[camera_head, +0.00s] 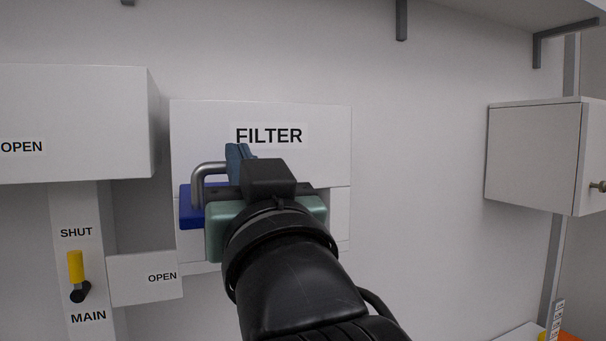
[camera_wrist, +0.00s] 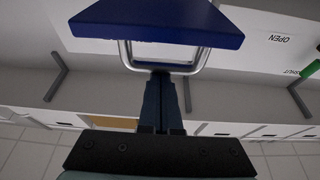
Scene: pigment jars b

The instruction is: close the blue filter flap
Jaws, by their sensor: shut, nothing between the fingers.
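The blue filter flap (camera_head: 190,213) is on the white box labelled FILTER (camera_head: 325,118), mostly hidden behind my gripper. It seems to stand out from the box, but its exact angle is hard to tell. A silver bar handle (camera_head: 208,167) rises from the flap. My gripper (camera_head: 237,152) is in front of the box, its bluish fingers shut together and empty. In the wrist view, the flap's blue panel (camera_wrist: 160,22) and its handle (camera_wrist: 128,56) lie just beyond the fingertips (camera_wrist: 160,78). The fingertips overlap the handle's bar there; I cannot tell whether they touch.
A white box labelled OPEN (camera_head: 80,120) juts out at the left. Below it are a MAIN panel with a yellow lever (camera_head: 76,266) and a smaller OPEN box (camera_head: 140,285). A white cabinet (camera_head: 535,150) hangs at the right. The wall between the filter box and cabinet is clear.

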